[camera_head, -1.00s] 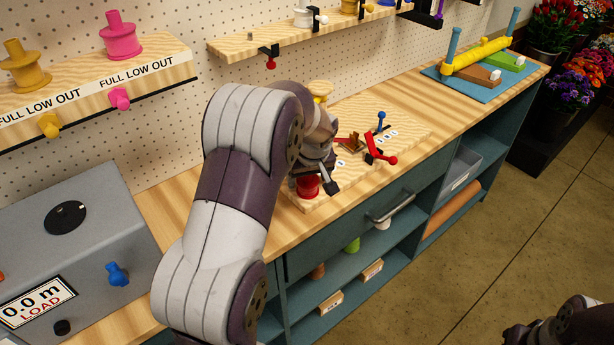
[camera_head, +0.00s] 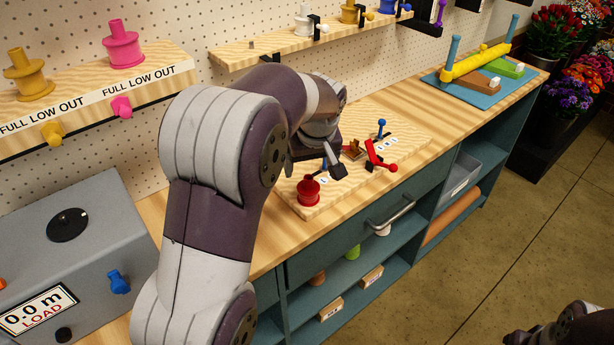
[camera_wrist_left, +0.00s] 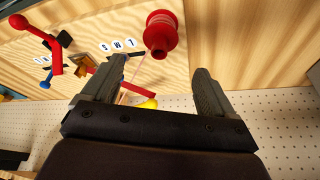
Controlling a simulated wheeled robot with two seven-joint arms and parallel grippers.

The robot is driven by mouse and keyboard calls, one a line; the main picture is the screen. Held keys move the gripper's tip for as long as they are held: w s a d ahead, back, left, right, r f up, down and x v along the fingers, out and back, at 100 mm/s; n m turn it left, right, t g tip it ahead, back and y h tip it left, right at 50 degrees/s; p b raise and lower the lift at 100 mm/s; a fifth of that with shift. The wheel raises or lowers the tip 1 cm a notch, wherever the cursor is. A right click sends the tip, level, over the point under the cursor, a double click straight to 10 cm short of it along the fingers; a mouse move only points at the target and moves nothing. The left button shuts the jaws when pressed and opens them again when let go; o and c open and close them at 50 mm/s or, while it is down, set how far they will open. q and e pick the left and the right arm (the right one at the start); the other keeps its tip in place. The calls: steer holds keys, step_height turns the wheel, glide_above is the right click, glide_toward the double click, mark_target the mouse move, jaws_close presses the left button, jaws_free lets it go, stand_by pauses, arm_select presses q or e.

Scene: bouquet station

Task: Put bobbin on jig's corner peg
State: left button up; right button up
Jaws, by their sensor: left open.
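The red bobbin (camera_head: 308,191) stands upright on the near left corner of the wooden jig board (camera_head: 405,142). Any peg inside it is hidden. My left gripper (camera_head: 318,163) is open and empty, behind and above the bobbin, apart from it. In the left wrist view the bobbin (camera_wrist_left: 161,34) shows beyond the open jaws (camera_wrist_left: 153,88), and a thin pale red line runs from it toward the left-hand finger. My right gripper is not in view; only a dark part of my right arm shows at the lower right.
Red-handled parts (camera_head: 378,160) and a blue-knobbed post (camera_head: 382,129) stand on the jig board. A grey machine (camera_head: 80,240) stands at the left. Shelves with bobbins (camera_head: 123,45) line the pegboard. A blue mat (camera_head: 462,86) lies at the far right.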

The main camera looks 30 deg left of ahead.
arm_select(q)
steer(key=s+d+f+m+h, duration=0.1)
steer(key=s+d+f+m, duration=0.3)
steer(key=s, duration=0.5)
steer(key=s+d+f+m+g+h, duration=0.1)
steer(key=s+d+f+m, duration=0.4)
steer(key=s, duration=0.4)
steer(key=shift+d+f+g+h, duration=0.35)
steer(key=shift+d+f, duration=0.2)
steer(key=shift+d, duration=0.2)
